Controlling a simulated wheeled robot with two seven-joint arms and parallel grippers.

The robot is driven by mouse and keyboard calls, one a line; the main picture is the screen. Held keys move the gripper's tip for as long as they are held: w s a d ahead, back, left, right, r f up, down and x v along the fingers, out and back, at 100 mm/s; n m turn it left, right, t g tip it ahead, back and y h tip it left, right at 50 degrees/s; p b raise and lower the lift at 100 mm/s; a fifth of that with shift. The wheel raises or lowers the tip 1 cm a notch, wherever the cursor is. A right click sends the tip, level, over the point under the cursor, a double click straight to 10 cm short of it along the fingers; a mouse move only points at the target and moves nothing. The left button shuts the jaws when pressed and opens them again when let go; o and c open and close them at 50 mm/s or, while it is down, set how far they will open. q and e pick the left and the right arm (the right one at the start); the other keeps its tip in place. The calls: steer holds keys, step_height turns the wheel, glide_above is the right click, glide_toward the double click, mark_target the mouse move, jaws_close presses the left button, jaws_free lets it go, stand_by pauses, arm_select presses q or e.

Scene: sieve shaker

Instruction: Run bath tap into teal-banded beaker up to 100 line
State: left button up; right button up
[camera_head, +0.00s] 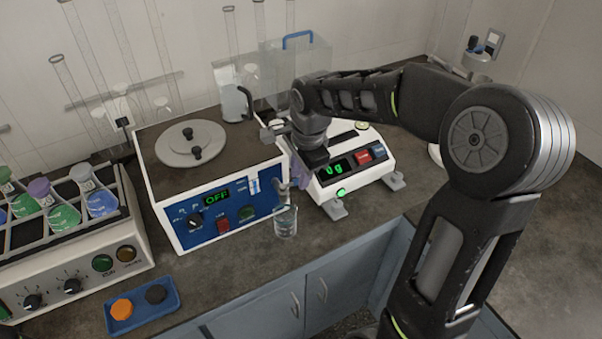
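The bath (215,165) is a white box with a blue front panel, a dark top and a round lid; its display reads OFF. Its small tap (282,187) sticks out at the right end of the front panel. A clear glass beaker (286,222) is directly below the tap, at the counter's front part. Its band colour, its marks and any water level are too small to read. My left gripper is out of view.
A balance (350,175) reading 0 g stands right of the bath, under my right arm. A shaker with flasks (75,235) stands at left. A blue tray (141,306) holds an orange and a dark disc. Tall glassware stands behind.

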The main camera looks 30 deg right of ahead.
steer(key=shift+o, duration=1.2)
step_height(320, 180, up, 8)
steer(key=s+b, duration=0.1)
steer(key=shift+s+f, duration=0.2)
steer(key=shift+s, duration=0.05)
